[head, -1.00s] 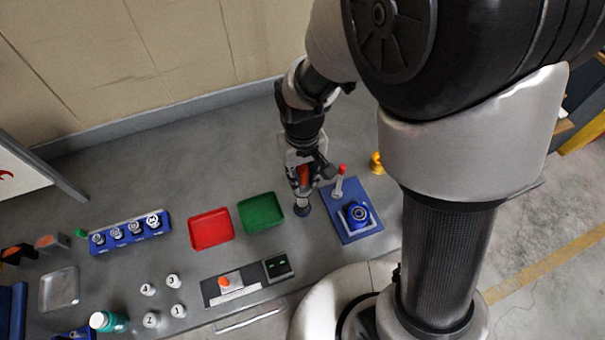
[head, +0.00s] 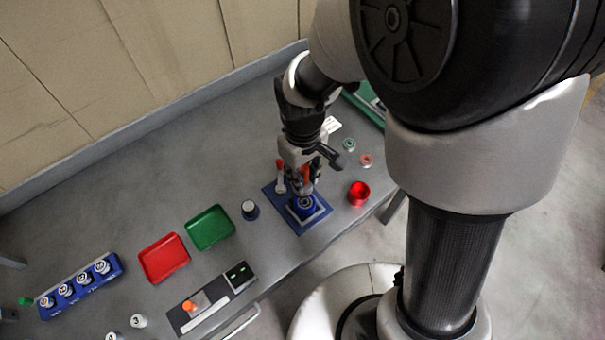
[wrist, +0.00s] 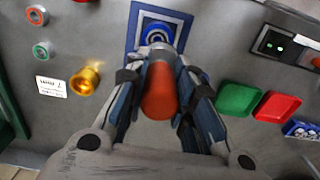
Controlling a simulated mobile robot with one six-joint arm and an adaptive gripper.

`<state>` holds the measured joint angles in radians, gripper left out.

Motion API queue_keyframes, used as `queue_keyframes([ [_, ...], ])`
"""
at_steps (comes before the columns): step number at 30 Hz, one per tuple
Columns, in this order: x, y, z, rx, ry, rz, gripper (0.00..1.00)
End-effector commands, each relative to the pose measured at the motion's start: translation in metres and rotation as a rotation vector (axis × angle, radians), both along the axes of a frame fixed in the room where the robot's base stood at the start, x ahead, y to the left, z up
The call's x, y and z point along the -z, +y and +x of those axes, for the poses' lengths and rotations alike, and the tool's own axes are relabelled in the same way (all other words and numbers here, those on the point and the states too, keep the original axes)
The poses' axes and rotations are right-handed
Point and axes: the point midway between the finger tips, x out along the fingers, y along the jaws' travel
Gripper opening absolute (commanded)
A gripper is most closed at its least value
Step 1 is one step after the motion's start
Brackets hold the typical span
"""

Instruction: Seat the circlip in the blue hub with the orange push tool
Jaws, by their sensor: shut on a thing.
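The blue hub (head: 306,203) stands on a blue base plate (head: 322,216) below my gripper (head: 303,185). In the wrist view, the blue hub (wrist: 157,33) shows light and dark rings. My gripper is shut on the orange push tool (wrist: 159,92), whose grey end points toward the hub. That end overlaps the hub's lower edge in the wrist view; I cannot tell whether they touch. The circlip cannot be made out. A grey post with a red top (head: 280,164) stands at the plate's far left.
A shiny cup (head: 358,193) stands right of the plate, with small rings (head: 365,160) behind it. A dark round holder (head: 250,210), a green tray (head: 210,228) and a red tray (head: 164,258) lie to the left. A control panel (head: 214,295) is near the front edge.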

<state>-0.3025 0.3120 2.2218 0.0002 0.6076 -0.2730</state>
Motion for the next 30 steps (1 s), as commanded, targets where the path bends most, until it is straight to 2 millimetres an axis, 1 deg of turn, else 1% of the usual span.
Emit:
queue_keyframes([
  [4,0.001,0.0,0.0,-0.021,-0.001,0.001,0.0],
  [8,0.008,0.0,0.0,-0.021,-0.001,0.001,0.0],
  [22,0.055,0.0,0.0,-0.019,-0.001,0.001,0.0],
  [25,0.059,0.0,0.0,-0.019,-0.001,0.001,0.0],
  [30,0.059,0.0,0.0,-0.019,-0.001,0.001,0.0],
])
